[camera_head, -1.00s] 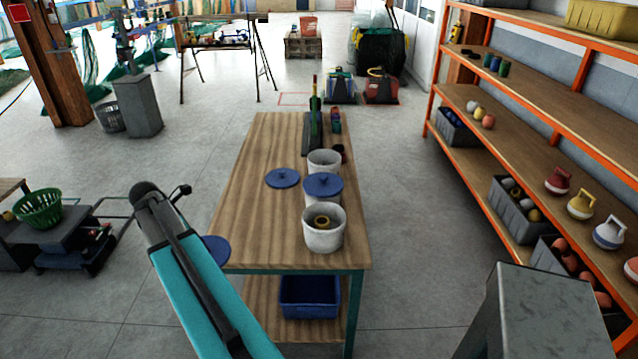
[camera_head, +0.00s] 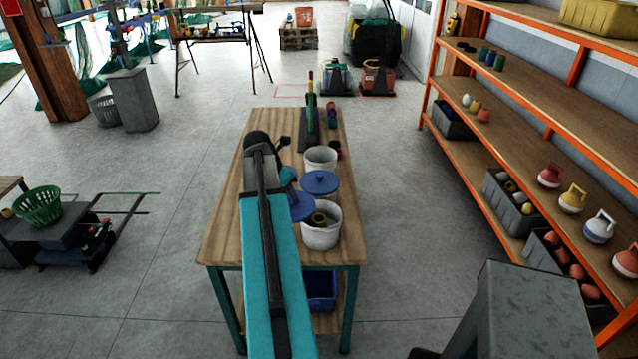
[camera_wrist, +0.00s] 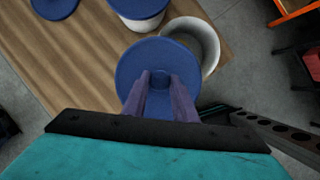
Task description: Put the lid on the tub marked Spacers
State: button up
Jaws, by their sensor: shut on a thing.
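My gripper (camera_wrist: 160,82) is shut on the knob of a blue round lid (camera_wrist: 156,53). In the head view this lid (camera_head: 302,207) is just left of the front white tub (camera_head: 320,235), slightly overlapping its rim in the picture. The front tub is open with a brown ring inside; its open mouth also shows in the wrist view (camera_wrist: 206,45), partly behind the lid. A middle tub wears a blue lid (camera_head: 320,182). A back tub (camera_head: 320,158) is open. No marking is readable, so I cannot tell which tub is Spacers.
Another blue lid (camera_wrist: 55,6) lies on the wooden table (camera_head: 225,225), hidden by my arm in the head view. A blue bin (camera_head: 322,288) sits below. Orange shelving (camera_head: 430,100) stands right.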

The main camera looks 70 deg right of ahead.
jog(key=s+d+r, duration=0.2)
jog(key=s+d, duration=0.2)
jog(key=s, duration=0.4)
jog(key=shift+s+d+r+p, duration=0.3)
jog(key=shift+d+r+p, duration=0.05)
jog(key=shift+r+p, duration=0.1)
jog(key=shift+f, duration=0.2)
notch_tip(320, 180, down, 6)
jog(key=b, duration=0.4)
jog(key=shift+p, duration=0.5)
dwell(1.7)
jog(key=shift+f, duration=0.2)
dwell(1.0)
jog(key=shift+p, duration=0.5)
dwell(0.8)
